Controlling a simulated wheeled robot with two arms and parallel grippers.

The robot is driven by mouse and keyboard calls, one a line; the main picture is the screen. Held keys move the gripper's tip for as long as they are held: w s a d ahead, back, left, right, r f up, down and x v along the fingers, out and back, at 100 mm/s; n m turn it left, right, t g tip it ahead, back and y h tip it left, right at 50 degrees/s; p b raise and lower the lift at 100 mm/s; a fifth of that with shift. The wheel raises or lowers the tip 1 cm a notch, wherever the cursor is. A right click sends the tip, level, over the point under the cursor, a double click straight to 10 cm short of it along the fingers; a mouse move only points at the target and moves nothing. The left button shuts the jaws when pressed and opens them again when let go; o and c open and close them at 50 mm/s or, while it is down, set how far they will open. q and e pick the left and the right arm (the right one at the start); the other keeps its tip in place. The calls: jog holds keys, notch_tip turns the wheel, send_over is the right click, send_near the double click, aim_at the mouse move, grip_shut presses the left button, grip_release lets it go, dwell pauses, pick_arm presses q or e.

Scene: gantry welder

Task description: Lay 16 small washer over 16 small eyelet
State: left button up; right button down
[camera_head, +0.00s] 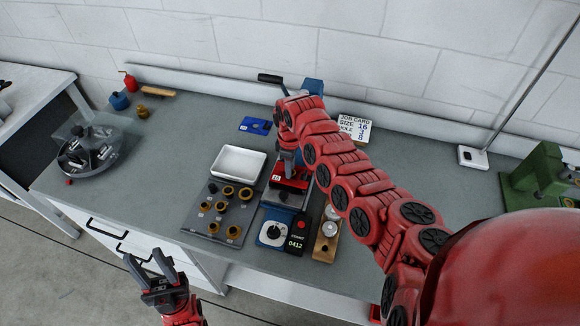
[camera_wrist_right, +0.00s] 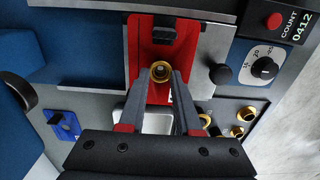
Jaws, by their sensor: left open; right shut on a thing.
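My right gripper (camera_wrist_right: 161,80) is shut on a small brass ring (camera_wrist_right: 160,66), held between its fingertips over the red die block (camera_wrist_right: 187,110) of the press. I cannot tell from its look whether it is the washer or the eyelet, or whether another part lies beneath it. In the head view the right arm reaches to the press and hides its fingertips; the red block (camera_head: 290,183) shows a label. A grey parts board (camera_head: 196,227) left of the press holds several brass rings in labelled spots. My left gripper (camera_head: 147,258) is open and empty, in front of the bench.
A white tray (camera_head: 238,162) lies behind the board. A blue dial unit (camera_head: 275,232) and a counter reading 0412 (camera_head: 298,233) stand in front of the press, beside a wooden block (camera_head: 325,247). A job card (camera_head: 354,128) reads size 16. A round bin (camera_head: 88,150) stands left.

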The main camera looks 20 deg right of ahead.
jog(key=shift+f, duration=0.45)
jog(key=c, duration=0.5)
grip_release()
jog(key=shift+r, duration=0.1)
notch_tip(320, 180, up, 17)
jog(key=b, duration=0.5)
jog(key=shift+r, duration=0.2)
